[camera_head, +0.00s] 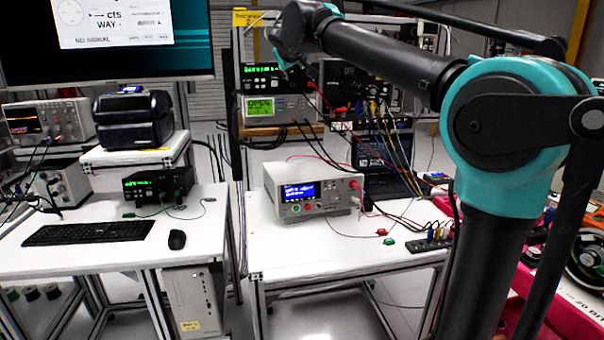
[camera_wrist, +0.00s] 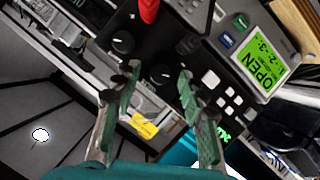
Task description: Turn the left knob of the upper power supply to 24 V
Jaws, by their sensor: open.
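The upper power supply (camera_head: 258,80) is a black box with green digits too small to read, on the rack shelf in the head view. In the rotated wrist view, its dark panel carries two round black knobs. The left knob (camera_wrist: 160,75), nearer the green display (camera_wrist: 223,135), lies between my fingertips; the right knob (camera_wrist: 122,41) is farther up and left. My gripper (camera_wrist: 154,82) is open, with one green finger on each side of the left knob. I cannot tell whether either finger touches it. In the head view, my gripper (camera_head: 284,60) partly covers the supply's front.
A meter with a green LCD reading OPEN (camera_wrist: 262,60) sits directly under the supply. Black boxes with cables (camera_head: 360,90) stand to the right. A red plug (camera_wrist: 148,10) is close to the knobs. A white bench instrument (camera_head: 310,190) stands on the table below.

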